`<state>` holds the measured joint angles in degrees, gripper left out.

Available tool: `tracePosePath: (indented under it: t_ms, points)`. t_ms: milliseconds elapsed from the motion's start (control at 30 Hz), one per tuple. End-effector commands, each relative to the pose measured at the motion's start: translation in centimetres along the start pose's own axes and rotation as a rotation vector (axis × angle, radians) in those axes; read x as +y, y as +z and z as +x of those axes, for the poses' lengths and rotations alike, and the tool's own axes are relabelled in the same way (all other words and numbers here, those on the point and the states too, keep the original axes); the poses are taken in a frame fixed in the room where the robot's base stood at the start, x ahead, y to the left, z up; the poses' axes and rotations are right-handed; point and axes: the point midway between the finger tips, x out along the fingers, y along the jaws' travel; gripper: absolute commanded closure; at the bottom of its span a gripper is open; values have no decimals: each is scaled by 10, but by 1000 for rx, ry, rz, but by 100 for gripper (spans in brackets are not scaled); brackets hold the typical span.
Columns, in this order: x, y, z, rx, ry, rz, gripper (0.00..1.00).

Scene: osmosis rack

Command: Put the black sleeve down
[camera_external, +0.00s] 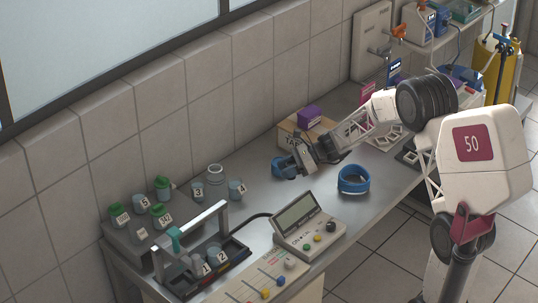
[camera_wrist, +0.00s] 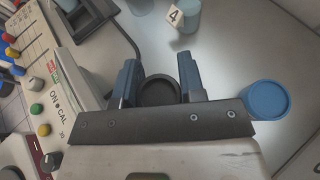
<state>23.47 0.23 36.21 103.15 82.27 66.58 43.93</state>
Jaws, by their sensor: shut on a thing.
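The black sleeve (camera_wrist: 159,92) is a dark round ring. In the wrist view it sits between the two blue fingers of my gripper (camera_wrist: 159,88), which is shut on it. In the outside view my gripper (camera_external: 298,168) is low over the middle of the bench, and I cannot make out the sleeve there. Whether the sleeve touches the bench is unclear. A blue round cup-like piece (camera_wrist: 267,100) stands to the right of my fingers in the wrist view.
A console with a screen (camera_external: 309,225) stands in front of my gripper. Beaker 4 (camera_external: 237,189) is left of it, also in the wrist view (camera_wrist: 184,16). A blue ring (camera_external: 353,179) lies to the right. A box (camera_external: 303,131) is behind. Bare bench (camera_wrist: 235,45) lies beyond my fingers.

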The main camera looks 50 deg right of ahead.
Motion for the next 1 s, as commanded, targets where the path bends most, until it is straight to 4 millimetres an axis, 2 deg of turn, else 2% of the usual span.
tracePosePath:
  t_ms: [333, 800, 1000]
  points:
    - [0, -42, 17, 0, 0, 2, 86]
    - [0, -49, 20, 0, 0, 1, 86]
    - [1, -65, 27, 0, 1, 3, 86]
